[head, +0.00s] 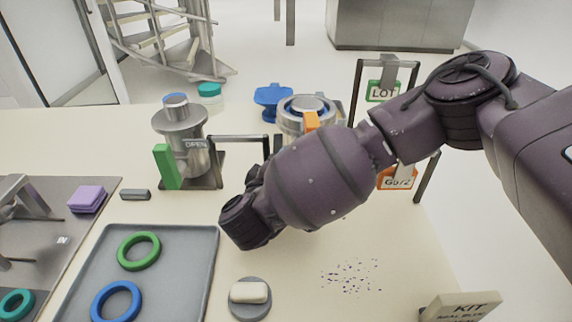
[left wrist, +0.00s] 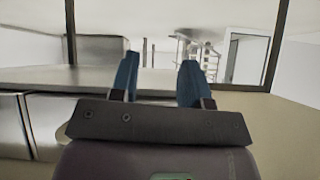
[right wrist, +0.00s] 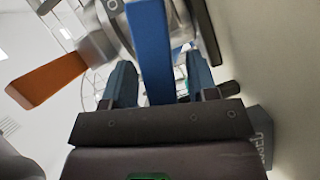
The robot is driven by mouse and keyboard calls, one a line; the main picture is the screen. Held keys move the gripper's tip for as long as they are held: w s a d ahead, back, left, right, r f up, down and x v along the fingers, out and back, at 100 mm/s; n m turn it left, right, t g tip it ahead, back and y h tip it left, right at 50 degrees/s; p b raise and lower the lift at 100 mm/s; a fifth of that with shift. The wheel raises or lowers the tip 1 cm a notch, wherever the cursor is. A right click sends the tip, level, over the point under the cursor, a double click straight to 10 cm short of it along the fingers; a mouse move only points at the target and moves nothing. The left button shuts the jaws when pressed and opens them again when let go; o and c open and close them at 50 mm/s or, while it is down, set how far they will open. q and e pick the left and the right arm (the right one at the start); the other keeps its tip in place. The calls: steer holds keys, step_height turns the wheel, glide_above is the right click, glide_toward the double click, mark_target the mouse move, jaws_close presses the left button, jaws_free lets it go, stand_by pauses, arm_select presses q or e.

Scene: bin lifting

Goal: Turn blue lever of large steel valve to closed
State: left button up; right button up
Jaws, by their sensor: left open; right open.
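The large steel valve (head: 308,106) stands at the back of the table, partly hidden by my right arm. Its orange lever shows in the head view (head: 311,121) and at left in the right wrist view (right wrist: 48,78). The blue lever (right wrist: 150,45) runs down between the spread fingers of my right gripper (right wrist: 160,75); I cannot tell whether they touch it. A grey plate lettered CLOSED (right wrist: 260,148) is at lower right there. The right gripper and blue lever are hidden in the head view. My left gripper (left wrist: 157,75) is open and empty, away from the valve.
A smaller valve (head: 181,130) with a green lever and an OPEN plate stands left. A grey tray (head: 185,245) holds green and blue rings. A white block sits on a grey disc (head: 250,309). A KIT box (head: 465,306) and a frame with LOT tag (head: 383,91) are right.

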steer(key=shift+c, duration=1.3)
jaws_close()
steer(key=shift+s+a+r+n+p, duration=0.15)
steer(key=shift+n+p, duration=0.15)
steer(key=shift+p, duration=0.4)
steer(key=shift+f+n+p, duration=0.3)
steer(key=shift+f+p, duration=0.1)
steer(key=shift+p, duration=0.25)
steer(key=shift+f, duration=0.1)
steer(key=shift+o, duration=1.3)
jaws_free()
